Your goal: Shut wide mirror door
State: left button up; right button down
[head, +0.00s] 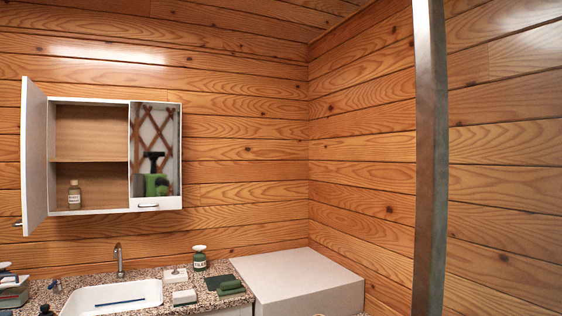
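A white wall cabinet (90,100) hangs on the plank wall at the left. Its wide door (34,160) stands open at the cabinet's left side, swung out from the wall and seen almost edge-on. Its mirror face is turned out of sight, and a small dark handle (18,224) shows near its bottom. The open part has one shelf, and a small labelled bottle (74,195) stands on the cabinet floor. The narrow mirror door (155,130) on the right looks shut and reflects a lattice and a dark and green shape. Neither gripper is in view.
Below is a speckled counter (215,303) with a white sink (110,295), a tap (118,262), a green soap bottle (199,260) and folded green cloths (230,288). A pale box-like unit (300,280) stands in the corner. A metal post (430,150) rises at the right.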

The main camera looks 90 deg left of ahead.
aim_at(34, 103)
jog(key=u, duration=0.4)
jog(key=k+j+u, duration=0.1)
jog(key=u, duration=0.75)
jog(key=j+u, duration=0.15)
jog(key=u, duration=0.25)
jog(key=j+u, duration=0.1)
jog(key=u, duration=0.3)
jog(key=j+u, duration=0.5)
jog(key=i+j+u, duration=0.1)
jog(key=j+u, duration=0.4)
jog(key=i+j+u, duration=0.2)
jog(key=j+u, duration=0.15)
jog(key=u, duration=0.15)
jog(key=i+j, duration=0.3)
jog(key=j, duration=0.15)
jog(key=i+j+u, duration=0.15)
jog(key=i+j, duration=0.15)
jog(key=j, duration=0.15)
